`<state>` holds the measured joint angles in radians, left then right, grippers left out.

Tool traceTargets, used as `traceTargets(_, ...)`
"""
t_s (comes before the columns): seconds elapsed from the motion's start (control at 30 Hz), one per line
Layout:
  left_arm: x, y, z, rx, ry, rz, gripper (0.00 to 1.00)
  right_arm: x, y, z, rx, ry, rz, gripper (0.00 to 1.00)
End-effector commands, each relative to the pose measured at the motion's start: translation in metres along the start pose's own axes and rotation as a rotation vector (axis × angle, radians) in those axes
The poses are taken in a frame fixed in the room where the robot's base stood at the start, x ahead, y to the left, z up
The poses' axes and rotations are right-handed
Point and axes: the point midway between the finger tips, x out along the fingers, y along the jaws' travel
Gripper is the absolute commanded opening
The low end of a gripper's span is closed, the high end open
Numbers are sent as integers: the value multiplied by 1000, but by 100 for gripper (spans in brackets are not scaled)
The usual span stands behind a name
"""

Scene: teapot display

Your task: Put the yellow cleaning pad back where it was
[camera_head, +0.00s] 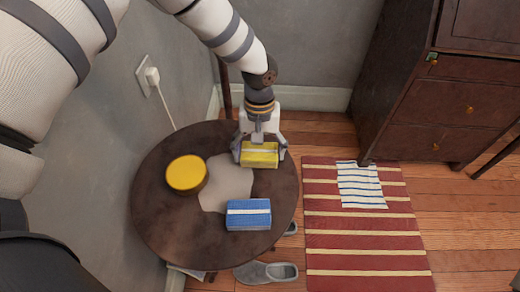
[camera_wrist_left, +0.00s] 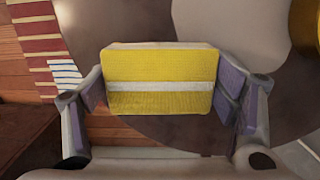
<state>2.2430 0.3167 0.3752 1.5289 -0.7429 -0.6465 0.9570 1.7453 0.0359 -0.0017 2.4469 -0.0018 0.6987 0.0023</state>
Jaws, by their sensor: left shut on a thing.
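The yellow cleaning pad (camera_head: 259,154) has a white stripe. It is at the far right part of the round dark table (camera_head: 160,228) in the head view, and large in the middle of the left wrist view (camera_wrist_left: 160,70). My left gripper (camera_head: 260,152) is shut on it, with a finger at each short end. I cannot tell whether the pad touches the tabletop. A blue cleaning pad (camera_head: 248,222) with a white stripe lies on the table's near side. My right gripper is not in view.
A round yellow tin (camera_head: 187,174) stands at the left on the table, beside a pale irregular patch (camera_head: 228,183). A dark cabinet (camera_head: 440,105) stands at the right. A striped rug (camera_head: 365,240) and grey slippers (camera_head: 266,272) are on the floor.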

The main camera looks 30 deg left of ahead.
Motion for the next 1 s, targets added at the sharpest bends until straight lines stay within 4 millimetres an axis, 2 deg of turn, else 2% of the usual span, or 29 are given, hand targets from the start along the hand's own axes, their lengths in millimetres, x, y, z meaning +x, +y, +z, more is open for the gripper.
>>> traceTargets(0.23,1,0,-1,0,2,0,52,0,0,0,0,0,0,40)
traceTargets(0.27,1,0,-1,0,2,0,83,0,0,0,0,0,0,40)
traceTargets(0.33,1,0,-1,0,2,0,99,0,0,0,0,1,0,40)
traceTargets(0.63,0,0,-1,0,2,0,99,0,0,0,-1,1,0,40)
traceTargets(0.73,-6,1,-1,0,5,2,99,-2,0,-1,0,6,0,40)
traceTargets(0.83,-28,1,-2,1,10,3,99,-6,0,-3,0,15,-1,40)
traceTargets(1.0,-77,1,-2,0,12,4,99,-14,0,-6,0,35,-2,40)
